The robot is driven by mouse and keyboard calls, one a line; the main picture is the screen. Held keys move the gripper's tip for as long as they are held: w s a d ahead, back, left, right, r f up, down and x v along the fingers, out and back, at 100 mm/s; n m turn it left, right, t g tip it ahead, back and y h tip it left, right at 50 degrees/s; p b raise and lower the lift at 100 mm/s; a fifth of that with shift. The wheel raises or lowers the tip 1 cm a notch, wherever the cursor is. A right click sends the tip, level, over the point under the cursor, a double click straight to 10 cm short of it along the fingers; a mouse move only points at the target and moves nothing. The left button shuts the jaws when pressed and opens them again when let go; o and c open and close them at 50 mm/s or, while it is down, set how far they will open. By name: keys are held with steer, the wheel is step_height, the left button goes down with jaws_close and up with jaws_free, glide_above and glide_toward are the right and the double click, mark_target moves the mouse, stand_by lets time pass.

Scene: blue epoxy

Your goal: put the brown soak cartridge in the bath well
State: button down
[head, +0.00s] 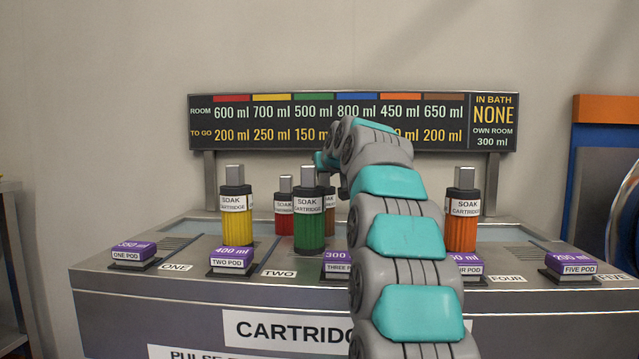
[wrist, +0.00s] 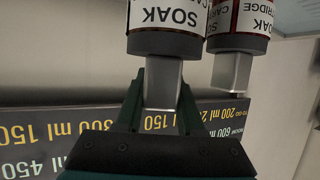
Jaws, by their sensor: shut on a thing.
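The brown soak cartridge (head: 330,222) stands upright behind the green cartridge (head: 309,230), which hides its left side; my arm hides its top. My gripper (head: 328,165) is above it, partly hidden by my own arm. In the wrist view my gripper (wrist: 163,90) is shut on the silver knob of a cartridge (wrist: 166,42), which I take for the brown one. Whether its base touches the deck is hidden. The bath well is not clearly visible; the sign (head: 494,113) reads "IN BATH NONE".
The red cartridge (head: 284,212) stands close on the left; it also shows in the wrist view (wrist: 240,20). The yellow cartridge (head: 236,222) is farther left, the orange one (head: 462,222) right of my arm. Purple pods (head: 232,258) line the front. The sign board stands behind.

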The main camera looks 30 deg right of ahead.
steer(key=shift+f, duration=0.75)
steer(key=c, duration=0.5)
jaws_free()
steer(key=shift+s+r, duration=0.1)
steer(key=shift+r, duration=0.1)
steer(key=v, duration=1.1)
steer(key=shift+s+r, duration=0.15)
steer(key=shift+s, duration=0.15)
